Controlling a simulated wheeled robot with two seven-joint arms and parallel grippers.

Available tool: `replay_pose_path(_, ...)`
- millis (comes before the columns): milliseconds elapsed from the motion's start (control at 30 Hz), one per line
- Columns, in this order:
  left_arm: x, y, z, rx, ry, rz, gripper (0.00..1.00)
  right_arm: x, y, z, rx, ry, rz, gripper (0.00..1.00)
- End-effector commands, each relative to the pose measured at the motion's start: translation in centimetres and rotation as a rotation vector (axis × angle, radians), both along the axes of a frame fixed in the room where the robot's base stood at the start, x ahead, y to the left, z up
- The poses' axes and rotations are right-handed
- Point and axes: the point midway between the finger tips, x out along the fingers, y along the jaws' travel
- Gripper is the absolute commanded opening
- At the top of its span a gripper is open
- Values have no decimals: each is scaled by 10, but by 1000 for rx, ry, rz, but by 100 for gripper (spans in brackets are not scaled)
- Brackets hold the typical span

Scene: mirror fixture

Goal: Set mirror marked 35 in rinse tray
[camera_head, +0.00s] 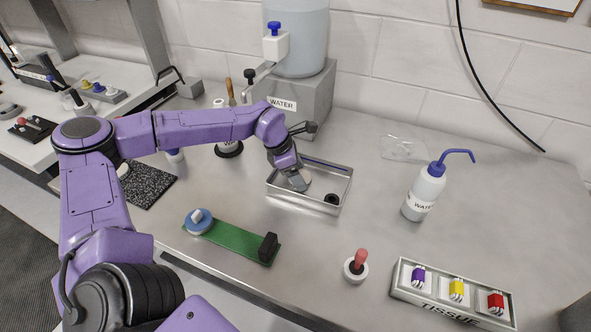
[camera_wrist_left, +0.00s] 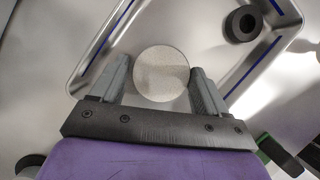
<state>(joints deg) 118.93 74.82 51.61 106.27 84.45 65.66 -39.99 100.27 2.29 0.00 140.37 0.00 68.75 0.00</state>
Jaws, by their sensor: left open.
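A round, pale disc, probably the mirror (camera_wrist_left: 162,72), lies inside the metal rinse tray (camera_head: 342,186). It also shows in the head view (camera_head: 305,180), partly behind my gripper. No number can be read on it. My left gripper (camera_head: 296,184) is open over the left part of the tray. In the left wrist view its fingers (camera_wrist_left: 161,82) stand either side of the disc, with a small gap on each side. A black ring (camera_wrist_left: 243,23) sits in the tray, right of the disc. My right gripper is not in view.
A water tank stands on a grey block (camera_head: 305,105) behind the tray. A green board (camera_head: 232,240) with a blue round piece and a black block lies in front. A wash bottle (camera_head: 424,192), a red-handled tool (camera_head: 356,266) and a tissue tray (camera_head: 455,292) stand right.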

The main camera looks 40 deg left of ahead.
Motion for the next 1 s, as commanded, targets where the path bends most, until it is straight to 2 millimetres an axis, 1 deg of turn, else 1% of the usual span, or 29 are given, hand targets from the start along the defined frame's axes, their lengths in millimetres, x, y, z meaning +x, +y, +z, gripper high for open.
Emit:
replay_pose_path(33,-9,-3,-10,-1,35,-9,95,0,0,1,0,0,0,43)
replay_pose_path(100,-9,-3,1,-1,34,-8,95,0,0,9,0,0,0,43)
replay_pose_path(167,-11,1,9,-3,30,-4,95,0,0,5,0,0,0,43)
replay_pose_path(400,-26,22,72,-1,18,0,95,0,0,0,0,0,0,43)
replay_pose_path(500,-32,28,93,-1,18,0,95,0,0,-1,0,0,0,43)
replay_pose_path(600,-35,32,107,1,17,-2,95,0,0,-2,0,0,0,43)
replay_pose_path(733,-37,34,114,0,19,-4,95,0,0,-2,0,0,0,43)
replay_pose_path(1000,-37,34,115,1,18,-3,95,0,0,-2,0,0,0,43)
